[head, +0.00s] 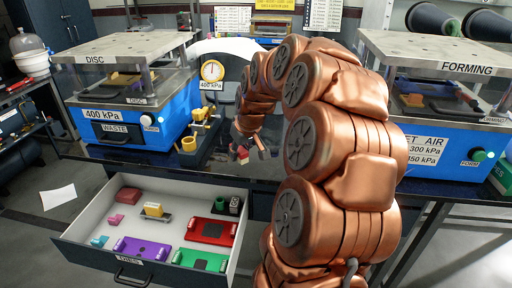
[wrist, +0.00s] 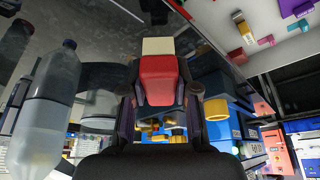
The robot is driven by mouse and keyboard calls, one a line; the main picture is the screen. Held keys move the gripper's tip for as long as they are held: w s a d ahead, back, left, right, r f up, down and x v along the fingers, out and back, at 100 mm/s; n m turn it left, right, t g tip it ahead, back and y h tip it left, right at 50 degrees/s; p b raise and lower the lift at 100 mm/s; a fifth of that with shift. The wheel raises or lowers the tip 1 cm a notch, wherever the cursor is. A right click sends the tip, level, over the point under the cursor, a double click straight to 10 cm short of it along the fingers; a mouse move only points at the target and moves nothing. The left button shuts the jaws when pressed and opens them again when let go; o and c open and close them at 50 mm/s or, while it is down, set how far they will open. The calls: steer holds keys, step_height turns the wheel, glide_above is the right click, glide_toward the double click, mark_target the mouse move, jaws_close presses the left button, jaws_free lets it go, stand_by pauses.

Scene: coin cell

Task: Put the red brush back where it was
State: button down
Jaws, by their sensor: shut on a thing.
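The red brush (wrist: 157,80), a red block with a cream-coloured end, is between the fingers of my gripper (wrist: 161,98) in the wrist view. My gripper is shut on it, and the cream end points away from the palm. In the head view the red brush (head: 242,154) shows small at my gripper (head: 256,151), in the air above the dark bench, just behind the open drawer (head: 255,205). My arm hides part of the bench behind it.
The drawer holds purple (head: 141,250), red (head: 212,231) and green (head: 199,260) plates, a yellow-topped block (head: 153,209) and small blocks. Blue DISC (head: 163,125) and FORMING (head: 440,150) machines stand left and right. A clear bottle (wrist: 48,110) shows in the wrist view.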

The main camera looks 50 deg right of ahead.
steer(key=p, duration=0.2)
glide_above(254, 154)
steer(key=s, duration=0.1)
steer(key=shift+s+a+f, duration=0.15)
steer(key=shift+a+f, duration=0.05)
steer(key=shift+f, duration=0.3)
steer(key=shift+f+p, duration=0.5)
steer(key=shift+f, duration=1.25)
steer(key=shift+f, duration=0.2)
steer(key=c, duration=0.9)
jaws_free()
